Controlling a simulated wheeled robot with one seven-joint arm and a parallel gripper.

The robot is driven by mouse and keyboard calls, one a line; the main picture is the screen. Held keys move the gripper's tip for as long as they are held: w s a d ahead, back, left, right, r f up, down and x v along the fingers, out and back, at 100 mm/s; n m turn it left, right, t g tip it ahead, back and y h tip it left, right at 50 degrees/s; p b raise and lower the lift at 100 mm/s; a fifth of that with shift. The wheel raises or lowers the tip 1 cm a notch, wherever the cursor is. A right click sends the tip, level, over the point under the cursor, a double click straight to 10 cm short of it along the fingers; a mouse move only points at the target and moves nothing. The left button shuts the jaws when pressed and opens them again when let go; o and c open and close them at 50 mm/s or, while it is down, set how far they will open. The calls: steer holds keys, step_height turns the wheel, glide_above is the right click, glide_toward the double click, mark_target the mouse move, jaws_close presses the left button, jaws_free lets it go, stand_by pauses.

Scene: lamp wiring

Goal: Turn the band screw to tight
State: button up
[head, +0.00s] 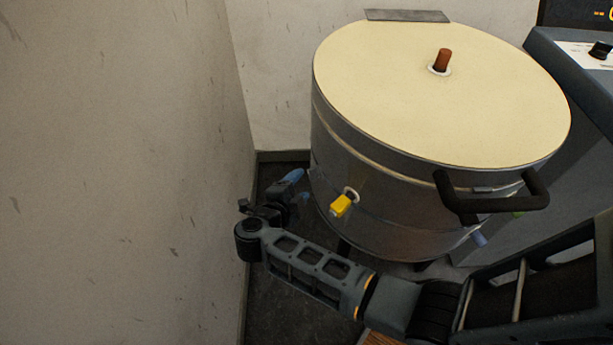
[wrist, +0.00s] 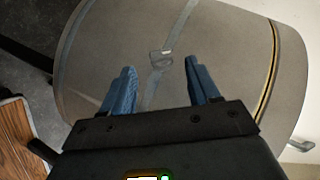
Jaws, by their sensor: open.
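The band screw (wrist: 162,57) is a small pale metal fitting on a thin band (wrist: 152,88) around a grey metal drum (wrist: 100,50). In the wrist view it lies just beyond the fingertips, between them. My gripper (wrist: 162,68) has two blue fingers, spread apart with nothing between them. In the head view my gripper (head: 297,186) is low at the left side of the drum (head: 385,195), close to its wall. The band screw cannot be made out in the head view. How far it is turned cannot be told.
The drum has a cream lid (head: 440,110) with a brown plug (head: 443,60), a yellow plug (head: 341,205) and a black handle (head: 490,205). A wall (head: 120,150) stands close on the left. A wooden piece (wrist: 22,135) shows at the wrist view's left. A grey cabinet (head: 570,70) stands right.

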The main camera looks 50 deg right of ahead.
mark_target(315, 173)
steer(key=x, duration=0.5)
steer(key=shift+d+f, duration=0.1)
steer(key=shift+d, duration=0.2)
steer(key=shift+c, duration=0.2)
steer(key=c, duration=1)
steer(key=shift+f+b, duration=0.1)
steer(key=shift+b, duration=0.25)
